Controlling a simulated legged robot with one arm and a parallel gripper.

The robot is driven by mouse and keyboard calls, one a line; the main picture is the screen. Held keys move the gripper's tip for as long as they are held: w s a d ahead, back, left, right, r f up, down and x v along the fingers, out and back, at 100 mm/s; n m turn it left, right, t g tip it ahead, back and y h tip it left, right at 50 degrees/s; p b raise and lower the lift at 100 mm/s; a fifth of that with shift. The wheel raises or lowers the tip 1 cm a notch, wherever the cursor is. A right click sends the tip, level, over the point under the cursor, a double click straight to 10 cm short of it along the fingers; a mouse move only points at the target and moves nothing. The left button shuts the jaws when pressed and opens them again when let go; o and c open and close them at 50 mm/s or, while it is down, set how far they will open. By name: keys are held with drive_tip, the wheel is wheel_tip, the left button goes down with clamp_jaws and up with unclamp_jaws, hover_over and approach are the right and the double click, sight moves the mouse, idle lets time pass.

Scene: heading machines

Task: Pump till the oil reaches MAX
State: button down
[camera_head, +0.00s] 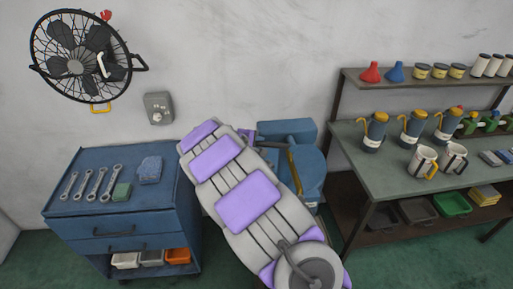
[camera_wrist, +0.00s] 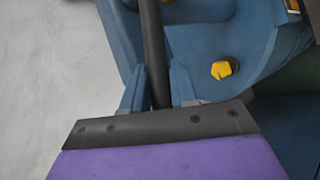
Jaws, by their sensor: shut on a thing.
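The blue oil pump machine (camera_head: 308,168) stands against the wall, partly hidden behind my purple and grey arm. In the wrist view its blue body (camera_wrist: 205,40) shows a yellow hexagonal plug (camera_wrist: 221,70). In the head view my gripper (camera_head: 249,136) is at the machine's left side. A small amber part (camera_wrist: 292,5) shows at the top right edge, cut off; no oil level or MAX mark is readable.
A blue tool cabinet (camera_head: 120,235) with wrenches stands left of my arm. A workbench (camera_head: 385,170) with oil cans and mugs stands at right. A wall fan (camera_head: 80,55) and a grey wall box (camera_head: 158,107) are above. Green floor shows between the furniture.

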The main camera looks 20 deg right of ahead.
sight(265, 142)
drive_tip(key=r+y+p, duration=0.1)
drive_tip(key=d+r+m+y+p, duration=0.1)
drive_tip(key=r+p, duration=0.1)
drive_tip(key=r+y+p, duration=0.1)
drive_tip(key=shift+s+d+r, duration=0.25)
drive_tip(key=shift+d+r, duration=0.05)
drive_tip(key=shift+d, duration=0.05)
drive_tip(key=p, duration=0.1)
drive_tip(key=d+r+m+y+p, duration=0.1)
drive_tip(key=p, duration=0.1)
drive_tip(key=shift+s+r+y, duration=0.15)
drive_tip(key=shift+r+y, duration=0.1)
drive_tip(key=shift+y, duration=0.05)
drive_tip(key=shift+s+d+r+t+y+p, duration=0.15)
drive_tip(key=shift+d+r+t+y+p, duration=0.25)
drive_tip(key=shift+p, duration=0.5)
drive_tip(key=shift+d+f, duration=0.1)
drive_tip(key=shift+f, duration=0.15)
drive_tip(key=c, duration=1.2)
unclamp_jaws()
drive_tip(key=shift+o, duration=1)
drive_tip(key=shift+d, duration=0.2)
